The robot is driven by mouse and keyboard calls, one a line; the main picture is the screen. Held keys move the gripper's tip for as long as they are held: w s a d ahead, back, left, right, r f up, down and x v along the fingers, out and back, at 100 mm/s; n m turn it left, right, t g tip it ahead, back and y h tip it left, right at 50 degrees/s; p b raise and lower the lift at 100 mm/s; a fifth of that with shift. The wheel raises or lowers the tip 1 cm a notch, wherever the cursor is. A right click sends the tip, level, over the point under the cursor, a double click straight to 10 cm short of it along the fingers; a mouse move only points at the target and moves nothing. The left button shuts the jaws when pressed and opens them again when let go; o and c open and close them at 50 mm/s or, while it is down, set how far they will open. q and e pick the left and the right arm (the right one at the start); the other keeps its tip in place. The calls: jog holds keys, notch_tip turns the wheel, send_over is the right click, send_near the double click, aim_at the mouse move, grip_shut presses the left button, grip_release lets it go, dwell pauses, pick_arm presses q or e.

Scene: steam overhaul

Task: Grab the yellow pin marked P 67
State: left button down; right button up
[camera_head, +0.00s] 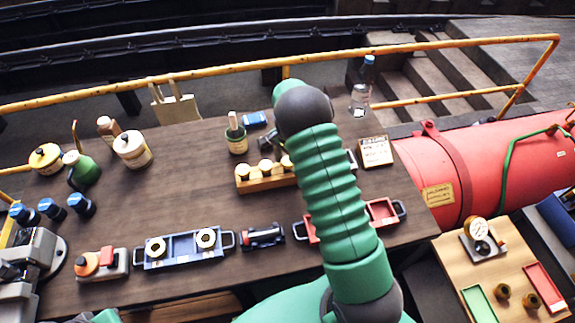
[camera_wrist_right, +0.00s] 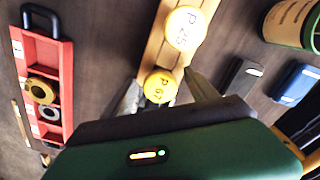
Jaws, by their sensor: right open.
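In the right wrist view the yellow round top of the pin marked P 67 (camera_wrist_right: 160,86) stands at the near end of a wooden block (camera_wrist_right: 149,48). Another yellow pin marked P 25 (camera_wrist_right: 186,28) stands beside it in the same block. My right gripper (camera_wrist_right: 163,80) is open, with one finger on each side of the P 67 pin; I cannot tell whether they touch it. In the head view the block (camera_head: 262,184) holds several pins, with labels too small to read, and my right arm covers its right end.
A green jar (camera_head: 236,138) and a blue box (camera_head: 254,118) stand behind the block. A red tray (camera_head: 382,211) lies partly behind my arm, and a blue tray (camera_head: 180,247) lies in front. A bottle (camera_head: 362,88) stands at the back right.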

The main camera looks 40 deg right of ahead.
jog(key=shift+d, duration=0.15)
jog(key=shift+d+f, duration=0.1)
jog(key=shift+c, duration=1.1)
jog(key=shift+a, duration=0.25)
jog(key=c, duration=1.2)
grip_shut()
jog(key=shift+w+d, duration=0.1)
jog(key=shift+d, duration=0.05)
